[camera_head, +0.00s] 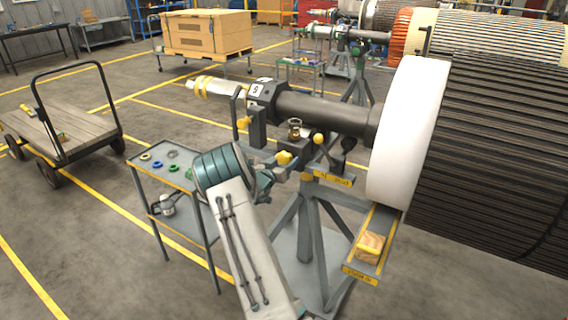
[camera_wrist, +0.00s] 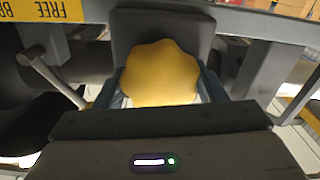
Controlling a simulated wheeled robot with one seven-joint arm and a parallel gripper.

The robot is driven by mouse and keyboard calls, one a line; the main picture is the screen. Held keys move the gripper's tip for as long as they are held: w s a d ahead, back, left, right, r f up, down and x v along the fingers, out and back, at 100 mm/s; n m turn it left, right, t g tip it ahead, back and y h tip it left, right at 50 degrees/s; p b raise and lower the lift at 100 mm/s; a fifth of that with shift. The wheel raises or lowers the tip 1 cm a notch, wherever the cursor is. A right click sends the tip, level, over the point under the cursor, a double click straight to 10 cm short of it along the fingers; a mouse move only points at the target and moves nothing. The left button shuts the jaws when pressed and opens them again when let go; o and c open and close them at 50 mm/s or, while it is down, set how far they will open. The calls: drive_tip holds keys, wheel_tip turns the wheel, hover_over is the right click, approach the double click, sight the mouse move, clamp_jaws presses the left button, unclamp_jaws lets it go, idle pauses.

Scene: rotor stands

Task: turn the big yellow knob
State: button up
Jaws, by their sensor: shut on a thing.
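The big yellow knob (camera_wrist: 160,74) fills the middle of the wrist view, a lobed disc in front of a dark grey block. My gripper (camera_wrist: 158,98) is shut on it, with one finger at its left side and one at its right. In the head view the yellow knob (camera_head: 284,157) shows at the end of my gripper (camera_head: 276,166), on the rotor stand below the dark shaft. My wrist and the knob's surroundings partly hide the fingers there.
Smaller yellow knobs (camera_head: 318,139) sit nearby on the stand (camera_head: 309,220). The dark shaft (camera_head: 325,110) runs above my gripper to the large rotor (camera_head: 490,150). A small cart (camera_head: 150,178) with coloured rings stands left of my arm. A flat trolley (camera_head: 55,128) stands farther left.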

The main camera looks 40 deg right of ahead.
drive_tip(key=m+b, duration=0.1)
drive_tip(key=b, duration=0.2)
drive_tip(key=m+b, duration=0.2)
drive_tip(key=b, duration=0.1)
drive_tip(key=shift+f, duration=0.4)
drive_tip(key=m+b, duration=0.4)
drive_tip(key=b, duration=0.3)
drive_tip(key=shift+s+m, duration=0.1)
drive_tip(key=shift+m, duration=0.3)
drive_tip(key=m+b, duration=0.6)
drive_tip(key=b, duration=0.2)
drive_tip(key=m+b, duration=0.3)
drive_tip(key=shift+r, duration=0.2)
drive_tip(key=shift+r+m, duration=0.1)
drive_tip(key=shift+m, duration=0.3)
drive_tip(key=o, duration=1)
drive_tip(key=v, duration=1.3)
drive_tip(key=shift+s+a+p, duration=0.25)
drive_tip(key=shift+a+p, duration=0.1)
drive_tip(key=shift+p, duration=0.1)
